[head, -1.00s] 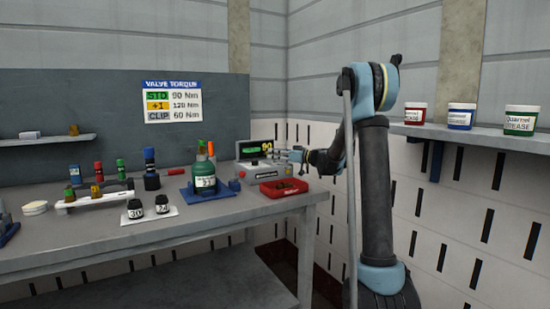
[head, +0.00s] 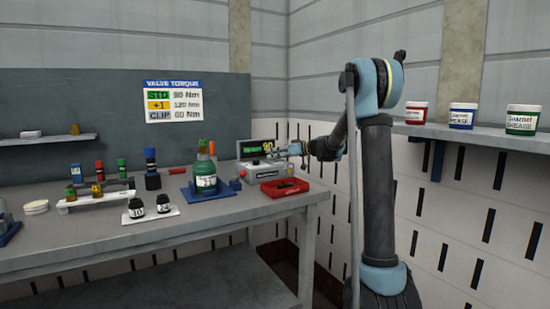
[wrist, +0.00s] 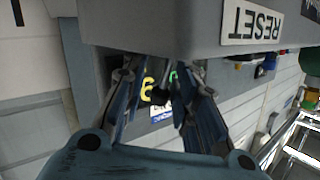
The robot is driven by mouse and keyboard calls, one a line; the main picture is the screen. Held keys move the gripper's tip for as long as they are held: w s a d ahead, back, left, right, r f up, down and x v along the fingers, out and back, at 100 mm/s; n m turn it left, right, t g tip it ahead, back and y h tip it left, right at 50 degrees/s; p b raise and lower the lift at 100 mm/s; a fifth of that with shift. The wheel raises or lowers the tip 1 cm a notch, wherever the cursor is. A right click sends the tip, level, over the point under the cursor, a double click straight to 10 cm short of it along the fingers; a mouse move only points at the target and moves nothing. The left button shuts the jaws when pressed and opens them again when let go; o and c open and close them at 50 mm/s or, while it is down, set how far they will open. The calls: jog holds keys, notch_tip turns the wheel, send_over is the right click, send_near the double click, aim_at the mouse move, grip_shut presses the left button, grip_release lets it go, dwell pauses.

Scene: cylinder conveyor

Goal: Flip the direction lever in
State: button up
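The grey tester box (head: 264,170) stands at the right end of the bench, with a lit display (head: 251,148) on top showing green and yellow characters. My gripper (head: 284,151) is at its right side, close to the display in the head view. In the wrist view the fingers (wrist: 160,76) are spread with a gap between them, beneath the box's grey edge bearing a RESET label (wrist: 252,22). A small dark shape shows between the fingers; I cannot tell whether it is the direction lever. The lever is not clearly visible in the head view.
A red tray (head: 285,188) with dark parts sits in front of the box. A green bottle (head: 205,177) on a blue stand is to its left. A shelf with tubs (head: 462,116) is at right.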

jog(key=v, duration=1.2)
jog(key=shift+f, duration=0.15)
